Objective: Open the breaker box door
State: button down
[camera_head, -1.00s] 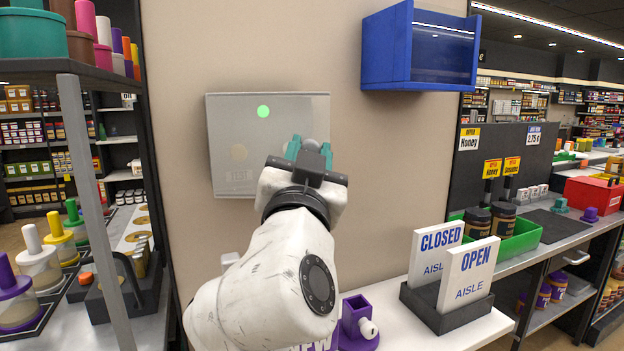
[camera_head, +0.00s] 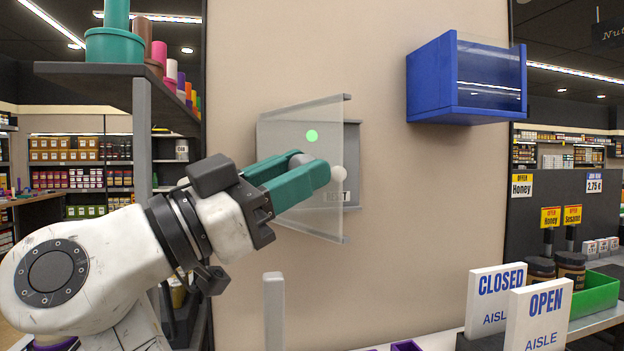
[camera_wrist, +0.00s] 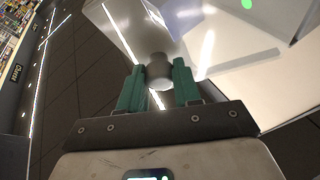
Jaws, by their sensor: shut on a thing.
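The breaker box (camera_head: 352,160) is a grey box on the beige wall. Its translucent door (camera_head: 300,210) stands partly open, swung out from the wall, with the free edge at the right and a green dot on it. My gripper (camera_head: 308,172) has teal fingers shut on the grey round door knob (camera_head: 300,158). In the wrist view the knob (camera_wrist: 159,72) sits between the two teal fingertips. Behind the door, a "RESET" label and a pale round button show through the panel.
A blue wall cabinet (camera_head: 465,80) hangs to the right. A shelf (camera_head: 110,72) with coloured containers stands at the left. CLOSED (camera_head: 492,300) and OPEN (camera_head: 540,315) signs stand on the counter at lower right. The wall between door and blue cabinet is clear.

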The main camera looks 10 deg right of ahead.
jog(key=shift+a+f+g, duration=0.1)
jog(key=shift+a+g, duration=0.25)
jog(key=shift+g, duration=0.05)
jog(key=c, duration=0.8)
grip_release()
jog(key=v, duration=1)
jog(key=shift+s+a+f, duration=0.1)
jog(key=shift+a+f, duration=0.05)
jog(key=shift+a, duration=0.25)
